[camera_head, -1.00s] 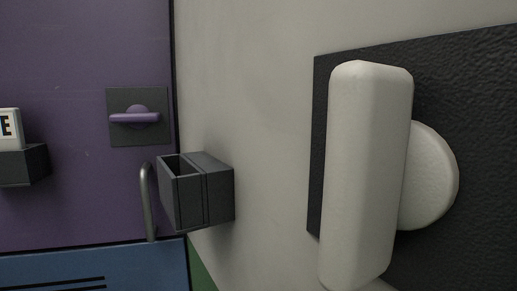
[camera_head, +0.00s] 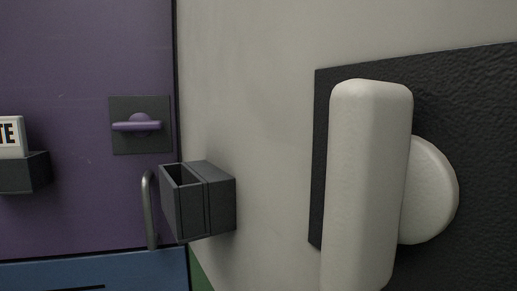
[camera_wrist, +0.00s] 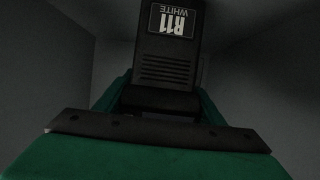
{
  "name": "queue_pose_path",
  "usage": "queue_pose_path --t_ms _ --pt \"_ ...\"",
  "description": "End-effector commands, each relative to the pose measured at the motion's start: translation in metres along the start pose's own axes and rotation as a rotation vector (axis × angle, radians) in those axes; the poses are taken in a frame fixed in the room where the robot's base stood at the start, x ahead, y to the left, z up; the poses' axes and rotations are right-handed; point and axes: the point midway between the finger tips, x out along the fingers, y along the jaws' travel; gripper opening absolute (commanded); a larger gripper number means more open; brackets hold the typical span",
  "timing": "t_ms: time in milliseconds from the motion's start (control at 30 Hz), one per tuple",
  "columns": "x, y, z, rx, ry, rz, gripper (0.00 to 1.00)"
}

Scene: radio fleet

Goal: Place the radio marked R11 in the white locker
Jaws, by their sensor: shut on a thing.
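The radio marked R11 (camera_wrist: 168,58) is black, with a ribbed grille and a label reading "R11 WHITE" upside down in the wrist view. My green and black gripper (camera_wrist: 160,100) is shut on it; the radio's top end is cut off by the frame's edge. Dim grey walls surround them, like the inside of a compartment; I cannot tell which one. In the head view a pale off-white door (camera_head: 260,60) fills the right side, with a large white handle (camera_head: 367,180) upright on a dark plate. My gripper is not in the head view.
A purple door (camera_head: 70,60) with a level purple handle (camera_head: 138,126) stands at the left. A dark open box (camera_head: 205,205) sticks out from the pale surface beside a curved metal bar (camera_head: 149,210). A blue panel (camera_head: 100,275) lies below.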

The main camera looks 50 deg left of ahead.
Motion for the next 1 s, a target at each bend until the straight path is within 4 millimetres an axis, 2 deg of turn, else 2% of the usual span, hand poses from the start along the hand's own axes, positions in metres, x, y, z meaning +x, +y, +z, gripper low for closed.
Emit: queue_pose_path --t_ms 433,467,500,533,900,1000 --pt "0.003 0.000 0.008 0.000 0.002 -0.001 0.22" --pt "0.003 0.000 0.009 0.000 0.000 -0.001 0.67" --pt "0.003 0.000 0.008 0.000 0.000 0.000 0.77" --pt "0.003 0.000 0.008 0.000 0.000 0.000 0.81" --pt "0.002 0.000 0.005 0.000 0.001 0.001 0.81" --pt "-0.008 0.000 0.005 0.000 0.001 0.001 0.81"
